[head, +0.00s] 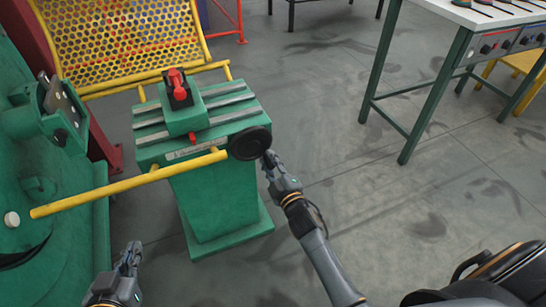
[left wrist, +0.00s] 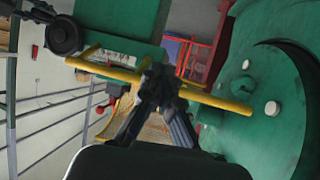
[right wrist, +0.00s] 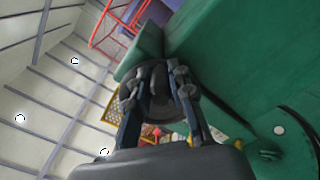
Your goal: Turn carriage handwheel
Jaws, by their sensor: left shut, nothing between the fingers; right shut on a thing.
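The carriage handwheel (head: 250,143) is a black disc on the front right of the green carriage stand. My right gripper (head: 268,160) is at the wheel's lower right rim. In the right wrist view the fingers (right wrist: 160,95) are shut on the dark handwheel (right wrist: 158,82), which shows between them. My left gripper (head: 130,258) is low at the left, apart from the wheel, in front of the green machine. In the left wrist view its fingers (left wrist: 160,95) are together with nothing between them, and the handwheel (left wrist: 62,36) shows at upper left.
The green carriage (head: 200,115) carries a red-topped tool post (head: 178,88). A yellow bar (head: 130,183) crosses in front of the stand. A yellow mesh guard (head: 120,45) stands behind. A table (head: 455,15) with tools is at upper right. The floor between is clear.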

